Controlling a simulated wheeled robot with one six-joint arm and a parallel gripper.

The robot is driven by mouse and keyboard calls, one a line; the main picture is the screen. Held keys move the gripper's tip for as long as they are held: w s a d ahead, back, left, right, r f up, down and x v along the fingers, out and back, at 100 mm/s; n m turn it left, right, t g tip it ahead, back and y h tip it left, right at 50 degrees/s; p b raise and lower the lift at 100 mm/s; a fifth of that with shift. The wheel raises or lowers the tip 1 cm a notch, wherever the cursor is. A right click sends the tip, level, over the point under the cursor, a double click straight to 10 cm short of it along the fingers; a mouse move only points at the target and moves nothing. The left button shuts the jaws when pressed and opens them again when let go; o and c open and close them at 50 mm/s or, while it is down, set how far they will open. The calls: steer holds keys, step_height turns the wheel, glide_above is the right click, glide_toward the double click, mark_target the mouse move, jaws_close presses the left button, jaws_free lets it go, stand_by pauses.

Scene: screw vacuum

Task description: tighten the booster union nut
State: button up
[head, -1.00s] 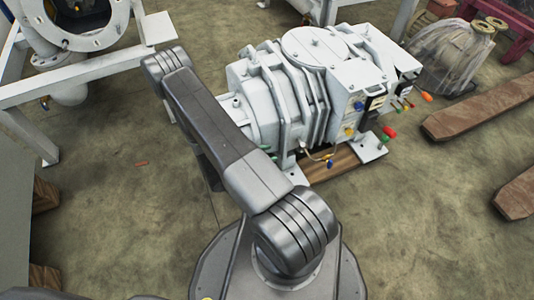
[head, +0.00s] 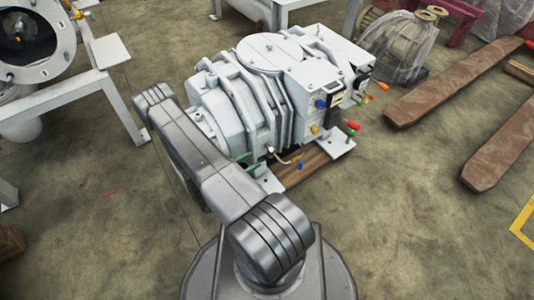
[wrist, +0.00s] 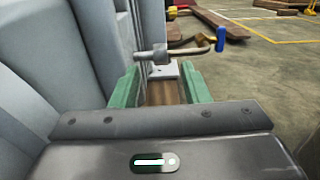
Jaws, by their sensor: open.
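The booster is the pale grey ribbed machine (head: 240,108) in the middle of the head view. A small grey fitting (wrist: 160,53), which looks like the union nut, sits on its side with a brass pipe (wrist: 190,50) running right from it to a blue handle (wrist: 220,40). My gripper (wrist: 160,66) has two green fingers, open and empty. In the wrist view the fitting appears between and beyond the fingertips, apparently not touched. In the head view my arm hides much of the gripper, and the green fingers (head: 258,157) show low beside the booster.
The booster's wall fills the left of the wrist view, close to the left finger. A wooden skid (head: 302,170) lies under the machine. A white frame (head: 75,85) stands at left. Wooden beams (head: 440,90) lie at right. The floor in front is clear.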

mark_target(270, 151)
steer(key=shift+b+x, duration=0.7)
steer(key=shift+x, duration=3.2)
